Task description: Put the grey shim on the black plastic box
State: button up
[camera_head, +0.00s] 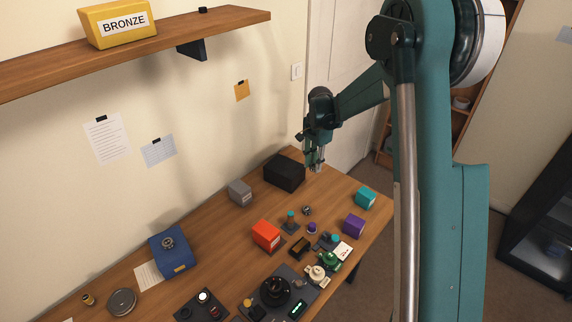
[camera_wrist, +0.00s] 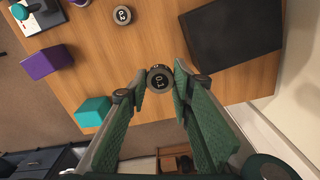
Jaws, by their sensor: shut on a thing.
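My gripper (camera_wrist: 160,80) is shut on a small round dark-grey shim (camera_wrist: 159,78) marked 0.1. The shim sits between the fingertips, its marked face toward the wrist camera. In the head view my gripper (camera_head: 314,166) hangs in the air near the right end of the black plastic box (camera_head: 284,174); the shim cannot be made out there. The box stands on the table near the wall. In the wrist view the black box (camera_wrist: 235,38) lies to the upper right of the held shim, apart from it in the picture.
Another round shim marked 0.2 (camera_wrist: 122,15) lies on the wooden table. A teal box (camera_head: 366,197), a purple box (camera_head: 353,225), a red box (camera_head: 266,235) and a grey box (camera_head: 240,192) stand around. A wooden shelf (camera_head: 200,29) is on the wall.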

notch_tip(320, 180, up, 5)
jog(key=p, duration=0.3)
send_over(284, 166)
jog(key=shift+w+r, duration=0.15)
jog(key=shift+w, duration=0.05)
jog(key=shift+d, duration=0.1)
jog(key=shift+f, duration=3.15)
jog(key=shift+f, duration=1.85)
jog(key=shift+f, duration=0.2)
jog(key=o, duration=0.9)
